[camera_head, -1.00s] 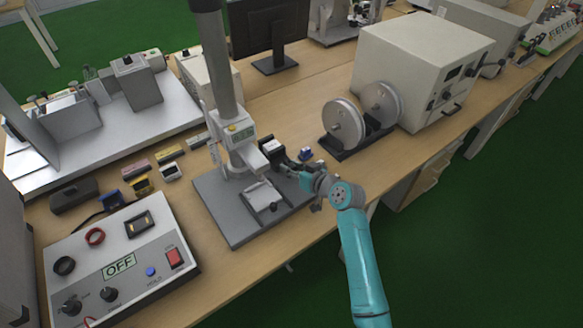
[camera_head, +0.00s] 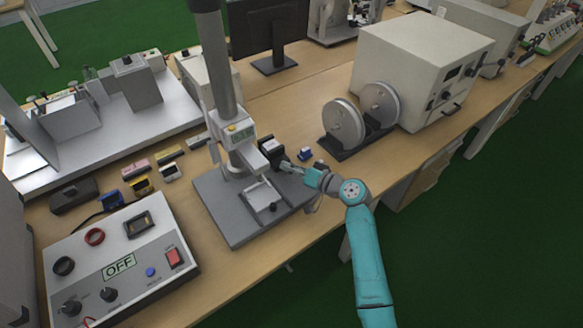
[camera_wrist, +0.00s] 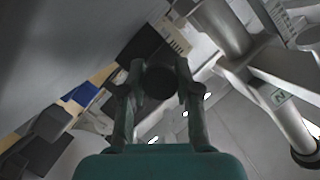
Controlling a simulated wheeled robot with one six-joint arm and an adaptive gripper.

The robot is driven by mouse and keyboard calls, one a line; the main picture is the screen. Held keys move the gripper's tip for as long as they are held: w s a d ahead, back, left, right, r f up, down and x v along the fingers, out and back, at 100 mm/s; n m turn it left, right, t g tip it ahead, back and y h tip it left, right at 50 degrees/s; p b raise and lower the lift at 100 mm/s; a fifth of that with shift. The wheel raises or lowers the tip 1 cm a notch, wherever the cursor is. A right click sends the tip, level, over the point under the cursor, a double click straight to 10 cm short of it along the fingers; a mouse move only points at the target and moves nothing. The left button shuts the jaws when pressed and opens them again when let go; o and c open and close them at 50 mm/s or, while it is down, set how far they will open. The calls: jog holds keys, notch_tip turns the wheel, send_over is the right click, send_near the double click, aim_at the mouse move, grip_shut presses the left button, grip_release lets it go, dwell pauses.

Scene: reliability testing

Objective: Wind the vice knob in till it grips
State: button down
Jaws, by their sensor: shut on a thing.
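A test stand (camera_head: 222,215) with a grey base and tall column stands on the bench in the head view. A dark block (camera_head: 270,150) sits beside its column, with a pale top. My gripper (camera_head: 287,166) reaches in from the right, just beside that block. In the wrist view my gripper (camera_wrist: 159,88) has its two fingers on either side of a dark round knob (camera_wrist: 160,83) and is shut on it. The knob is mostly hidden behind the gripper in the head view. A silver frame-like fixture (camera_head: 257,196) lies on the stand's base below.
A control box (camera_head: 120,265) with an OFF display stands front left. A cabinet (camera_head: 410,75) with two metal discs (camera_head: 343,122) is at the right. A small blue item (camera_head: 305,154) lies just behind my gripper. Small coloured blocks (camera_head: 140,187) lie left of the stand.

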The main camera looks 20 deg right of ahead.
dwell(0.3)
jog(key=c, duration=0.8)
grip_release()
jog(key=v, duration=1.2)
